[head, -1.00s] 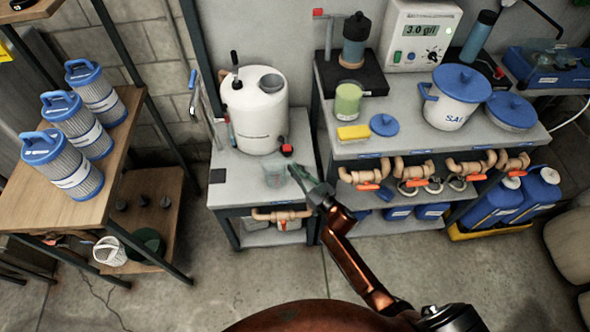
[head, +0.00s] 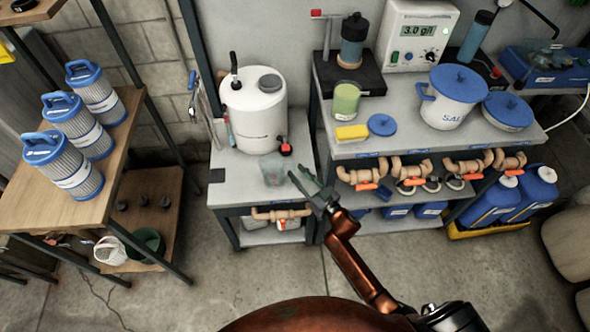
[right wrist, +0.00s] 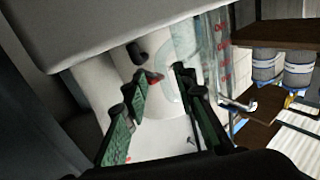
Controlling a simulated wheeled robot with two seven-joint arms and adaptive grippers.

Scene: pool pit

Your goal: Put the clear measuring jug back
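The clear measuring jug (head: 272,168) stands upright on the grey bench top, in front of the white tank (head: 253,112). My right gripper (head: 303,178) is just right of the jug, with its green-padded fingers apart and nothing seen between them. In the right wrist view the fingers (right wrist: 158,88) are also spread. I cannot tell whether a fingertip touches the jug. My left gripper is not in view.
To the right, a higher bench holds a green-filled beaker (head: 346,99), a yellow sponge (head: 352,133) and a salt pot (head: 455,97). Orange-handled pipes (head: 365,175) run below its edge. Blue filter cartridges (head: 64,165) stand at left.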

